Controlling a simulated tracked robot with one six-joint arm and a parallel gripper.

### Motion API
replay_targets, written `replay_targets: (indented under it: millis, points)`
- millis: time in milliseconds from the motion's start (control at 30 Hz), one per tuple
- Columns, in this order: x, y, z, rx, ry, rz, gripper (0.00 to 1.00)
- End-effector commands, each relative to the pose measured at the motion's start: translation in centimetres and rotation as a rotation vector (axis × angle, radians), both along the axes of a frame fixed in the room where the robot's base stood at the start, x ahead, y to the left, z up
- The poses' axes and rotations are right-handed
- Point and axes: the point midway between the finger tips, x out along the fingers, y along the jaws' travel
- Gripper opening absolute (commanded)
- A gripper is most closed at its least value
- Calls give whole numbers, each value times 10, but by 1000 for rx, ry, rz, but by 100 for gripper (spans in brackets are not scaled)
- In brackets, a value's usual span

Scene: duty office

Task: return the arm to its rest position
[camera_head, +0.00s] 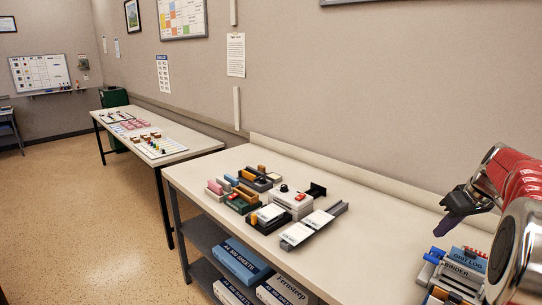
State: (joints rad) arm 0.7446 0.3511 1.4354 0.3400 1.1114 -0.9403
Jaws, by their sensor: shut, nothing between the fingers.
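My arm with red links comes in at the right edge of the head view. My gripper (452,220) is dark, shut and empty. It shows in front of the right part of the near table (385,212), close to a group of boxes or binders (466,262) labelled "GRIT LOG" and "BINDER". I cannot tell whether it touches anything. My arm hides part of that group.
On the near table stand a grey-white device (292,203), a rail with white cards (312,226) and several coloured blocks (240,197). Paper boxes (241,262) fill the shelf below. A second table (165,148) stands farther back. The floor (90,220) at left is clear.

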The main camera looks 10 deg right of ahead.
Motion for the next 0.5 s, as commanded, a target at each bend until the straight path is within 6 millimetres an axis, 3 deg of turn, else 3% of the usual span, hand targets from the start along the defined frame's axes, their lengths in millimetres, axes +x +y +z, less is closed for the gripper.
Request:
replay_targets:
  millis: [133,267,500]
  points:
    - [-3,-2,-7,25,15,-91,0]
    - [-17,2,-31,67,62,-189,0]
    - [-47,35,-46,98,120,-334,0]
